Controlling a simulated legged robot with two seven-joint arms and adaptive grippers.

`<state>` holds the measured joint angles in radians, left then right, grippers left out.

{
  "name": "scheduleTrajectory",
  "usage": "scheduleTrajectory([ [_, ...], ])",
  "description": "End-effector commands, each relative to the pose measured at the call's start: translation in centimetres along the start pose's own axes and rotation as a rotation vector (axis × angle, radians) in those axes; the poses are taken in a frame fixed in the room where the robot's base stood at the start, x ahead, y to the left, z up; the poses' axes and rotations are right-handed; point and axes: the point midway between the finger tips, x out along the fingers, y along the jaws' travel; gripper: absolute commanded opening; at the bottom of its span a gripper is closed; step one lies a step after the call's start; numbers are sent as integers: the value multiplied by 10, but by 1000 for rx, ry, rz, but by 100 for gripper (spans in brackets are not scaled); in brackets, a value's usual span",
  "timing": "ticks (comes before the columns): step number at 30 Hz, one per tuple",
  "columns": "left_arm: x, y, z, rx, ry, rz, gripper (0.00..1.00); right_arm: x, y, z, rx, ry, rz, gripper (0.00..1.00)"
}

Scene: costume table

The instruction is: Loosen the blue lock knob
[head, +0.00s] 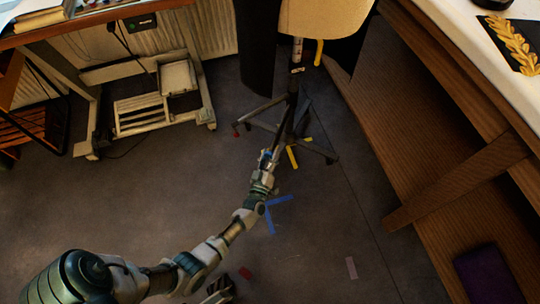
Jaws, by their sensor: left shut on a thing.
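A dress form (322,18) stands on a dark pole (291,100) with a black wheeled base at the top middle. My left arm reaches up from the lower left. My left gripper (268,158) is at the lower part of the stand, shut on the blue lock knob (268,154). Only a small bit of blue shows between the fingers; the rest of the knob is hidden. A grey and black part at the bottom edge seems to be my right gripper (219,290), cut off by the frame; its jaws are unclear.
A wooden table (450,120) with a white top runs down the right side. A desk with a pale metal frame (150,70) stands at the upper left. Blue tape (280,203) and yellow tape (292,157) mark the floor. The grey floor between is mostly clear.

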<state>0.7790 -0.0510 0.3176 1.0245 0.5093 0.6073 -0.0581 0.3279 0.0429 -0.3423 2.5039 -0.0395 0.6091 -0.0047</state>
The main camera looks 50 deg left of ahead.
Motion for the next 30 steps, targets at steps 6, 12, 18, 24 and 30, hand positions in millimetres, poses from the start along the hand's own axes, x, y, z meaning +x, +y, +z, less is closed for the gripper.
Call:
scheduleTrajectory([
  [6, -4, -1, 6, -204, -13, -33, 7, -1, 0, 0, 0, -1, 1, 100],
  [12, -4, -2, 6, -392, -13, -62, 7, -1, 0, 0, 0, -1, 0, 100],
  [18, -4, -3, 6, -578, -12, -90, 7, 0, 0, 0, 0, -1, 1, 100],
  [24, -4, -4, 6, -747, -10, -117, 7, 0, 0, 0, 0, -2, 1, 100],
  [30, -4, -5, 6, -878, -9, -138, 7, -1, 0, 0, 0, -5, 2, 100],
])
